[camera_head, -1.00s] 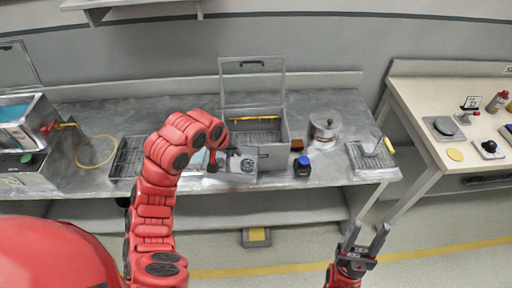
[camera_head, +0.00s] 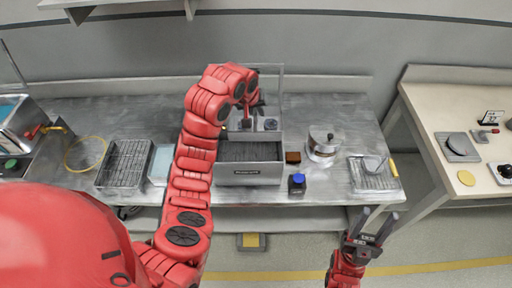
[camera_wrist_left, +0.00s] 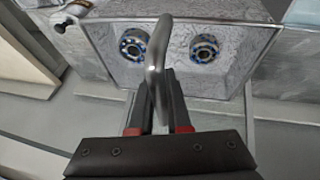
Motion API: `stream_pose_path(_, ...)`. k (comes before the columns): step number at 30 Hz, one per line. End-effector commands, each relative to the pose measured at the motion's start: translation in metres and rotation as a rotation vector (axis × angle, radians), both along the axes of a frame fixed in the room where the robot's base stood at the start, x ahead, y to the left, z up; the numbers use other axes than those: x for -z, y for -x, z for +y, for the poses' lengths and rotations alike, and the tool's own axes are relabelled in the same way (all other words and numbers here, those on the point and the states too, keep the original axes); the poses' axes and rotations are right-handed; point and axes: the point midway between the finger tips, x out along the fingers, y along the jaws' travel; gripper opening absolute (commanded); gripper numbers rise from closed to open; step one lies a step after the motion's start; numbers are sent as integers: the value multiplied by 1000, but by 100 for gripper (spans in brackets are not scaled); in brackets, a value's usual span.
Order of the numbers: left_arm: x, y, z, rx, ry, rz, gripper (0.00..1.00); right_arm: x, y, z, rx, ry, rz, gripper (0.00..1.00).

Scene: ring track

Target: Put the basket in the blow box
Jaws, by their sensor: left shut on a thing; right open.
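The blow box (camera_head: 248,176) is a grey box on the steel bench, with its clear lid raised behind it and a dark slatted floor. My left gripper (camera_head: 260,108) is shut on the metal loop handle of the basket (camera_head: 259,124), over the back part of the box. In the left wrist view the gripper (camera_wrist_left: 155,95) pinches the handle, and the grey basket (camera_wrist_left: 232,72) holds two round bearings. I cannot tell whether the basket touches the box. My right gripper (camera_head: 377,222) is open and empty in front of the bench.
A brown block (camera_head: 292,157), a blue-capped bottle (camera_head: 297,184), a steel pot (camera_head: 323,145) and a tray (camera_head: 372,178) stand right of the box. A wire rack (camera_head: 124,164) and a pale blue tray (camera_head: 161,164) lie left. A wooden table (camera_head: 445,115) is at the right.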

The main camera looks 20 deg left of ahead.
Motion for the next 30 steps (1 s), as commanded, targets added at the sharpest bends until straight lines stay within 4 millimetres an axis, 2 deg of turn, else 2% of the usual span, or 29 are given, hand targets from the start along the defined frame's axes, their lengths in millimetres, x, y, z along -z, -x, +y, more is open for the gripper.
stream_pose_path(2, 5, 0, 0, 0, 1, -1, 0, 3, 0, 0, 0, 0, 0, 50)
stream_pose_path(5, 23, 0, 0, 1, 2, 0, 0, 14, 0, 0, 0, 0, 0, 50)
stream_pose_path(10, 69, 1, 0, 0, 4, 2, 0, 36, 0, 0, 0, 0, 1, 50)
stream_pose_path(12, 77, 2, -1, 3, 0, 9, 0, 19, 0, 0, 0, 0, 1, 50)
stream_pose_path(18, 123, 2, 0, 1, -1, 4, 0, 6, 0, 0, 0, 0, 0, 50)
stream_pose_path(30, 163, 1, 0, 1, 0, 2, 0, -5, 0, 0, 0, 0, 0, 50)
